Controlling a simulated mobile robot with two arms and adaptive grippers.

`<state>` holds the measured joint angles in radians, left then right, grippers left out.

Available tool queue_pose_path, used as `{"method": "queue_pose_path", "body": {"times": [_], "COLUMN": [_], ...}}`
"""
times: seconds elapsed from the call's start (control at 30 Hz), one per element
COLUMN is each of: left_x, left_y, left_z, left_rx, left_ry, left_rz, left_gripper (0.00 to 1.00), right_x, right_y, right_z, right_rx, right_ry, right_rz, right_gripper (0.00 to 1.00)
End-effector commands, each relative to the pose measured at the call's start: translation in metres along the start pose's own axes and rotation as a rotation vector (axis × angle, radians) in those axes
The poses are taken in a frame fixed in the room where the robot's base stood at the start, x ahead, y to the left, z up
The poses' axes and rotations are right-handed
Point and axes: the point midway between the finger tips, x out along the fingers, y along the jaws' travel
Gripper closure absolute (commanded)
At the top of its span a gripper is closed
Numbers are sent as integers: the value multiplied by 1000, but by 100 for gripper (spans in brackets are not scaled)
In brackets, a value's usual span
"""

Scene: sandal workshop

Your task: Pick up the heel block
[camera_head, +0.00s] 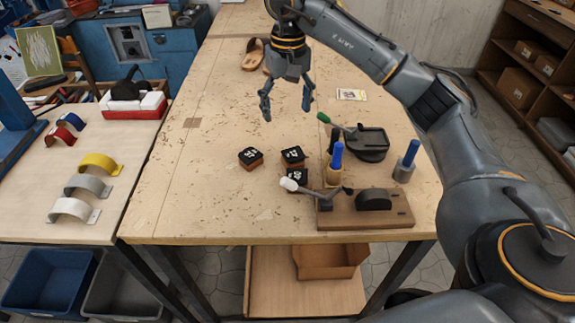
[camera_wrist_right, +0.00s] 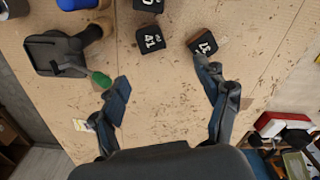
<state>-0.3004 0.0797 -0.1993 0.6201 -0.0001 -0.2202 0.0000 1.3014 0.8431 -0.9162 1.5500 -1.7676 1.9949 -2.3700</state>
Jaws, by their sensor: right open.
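Three small heel blocks with black, number-marked tops and brown sides stand on the wooden table: a left one (camera_head: 250,158), a middle one (camera_head: 293,156) and a nearer one (camera_head: 297,175). In the right wrist view they appear at the top: one marked 41 (camera_wrist_right: 150,39), another to its right (camera_wrist_right: 202,43) and one cut by the top edge (camera_wrist_right: 148,5). My right gripper (camera_head: 287,112) is open and empty, beyond the blocks in the head view; its spread fingers also show in the wrist view (camera_wrist_right: 163,85). My left gripper is out of view.
A wooden stand with a lever (camera_head: 335,219), blue-handled tools (camera_head: 411,153) and a black device with a green knob (camera_head: 372,143) stand right of the blocks. Sandals (camera_head: 254,55) lie farther back. The table left of the blocks is clear.

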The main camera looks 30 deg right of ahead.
Motion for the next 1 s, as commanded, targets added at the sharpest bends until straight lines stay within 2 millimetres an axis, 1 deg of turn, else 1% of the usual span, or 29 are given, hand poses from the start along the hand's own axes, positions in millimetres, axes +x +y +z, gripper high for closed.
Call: {"method": "queue_pose_path", "body": {"times": [0.07,0.2,0.27,0.3,0.43,0.5,0.63,0.77,0.9,1.0], "left_x": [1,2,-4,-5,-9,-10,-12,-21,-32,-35], "left_y": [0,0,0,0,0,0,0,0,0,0], "left_z": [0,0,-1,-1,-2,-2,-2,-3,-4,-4], "left_rx": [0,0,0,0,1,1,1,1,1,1], "left_ry": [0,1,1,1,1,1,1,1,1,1], "left_rz": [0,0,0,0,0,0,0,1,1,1], "left_gripper": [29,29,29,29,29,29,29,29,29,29], "right_x": [7,32,41,49,71,78,86,96,114,128], "right_y": [5,5,6,6,6,7,7,10,15,15], "right_z": [1,3,3,3,3,2,3,6,12,11], "right_rx": [-8,-12,-9,-9,-8,-8,-9,-9,-8,-8], "right_ry": [-6,-12,-11,-12,-9,-7,-6,-9,-10,-8], "right_rz": [20,20,21,21,19,19,18,19,19,17], "right_gripper": [26,26,26,26,26,26,26,26,26,26]}}
